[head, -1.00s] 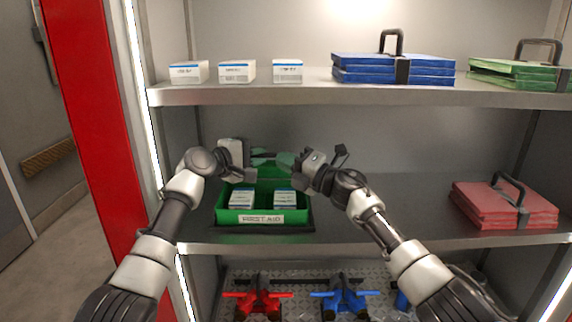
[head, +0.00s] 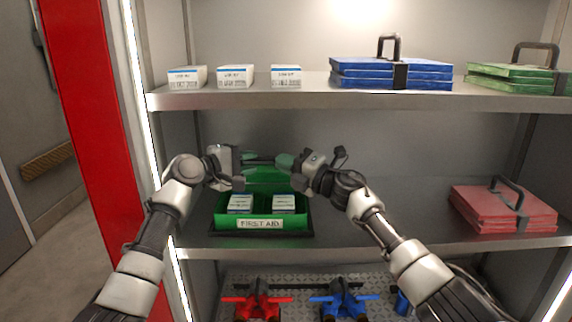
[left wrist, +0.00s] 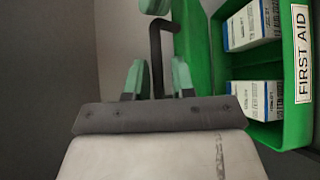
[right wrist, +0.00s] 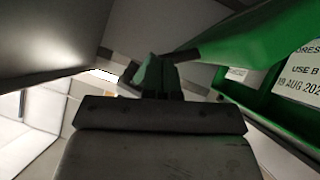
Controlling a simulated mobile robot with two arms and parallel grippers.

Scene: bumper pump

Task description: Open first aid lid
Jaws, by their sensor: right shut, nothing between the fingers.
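The green first aid box (head: 305,222) stands on the middle shelf, its FIRST AID label facing me. Its lid (head: 268,178) is raised at the back, and white boxes show inside. My left gripper (head: 240,168) is at the lid's left side. In the left wrist view, its fingers (left wrist: 158,78) are apart, with a dark handle bar (left wrist: 156,45) running between them; contact cannot be told. My right gripper (head: 287,161) is shut and empty by the lid's upper right. In the right wrist view, its closed fingertips (right wrist: 152,75) are close to the green lid (right wrist: 245,42).
Above are white cartons (head: 236,77), blue cases (head: 365,75) and green cases (head: 515,80). Red cases (head: 500,210) lie at the right of the middle shelf. Red (head: 257,303) and blue (head: 345,300) items are below. Shelf space between the box and red cases is clear.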

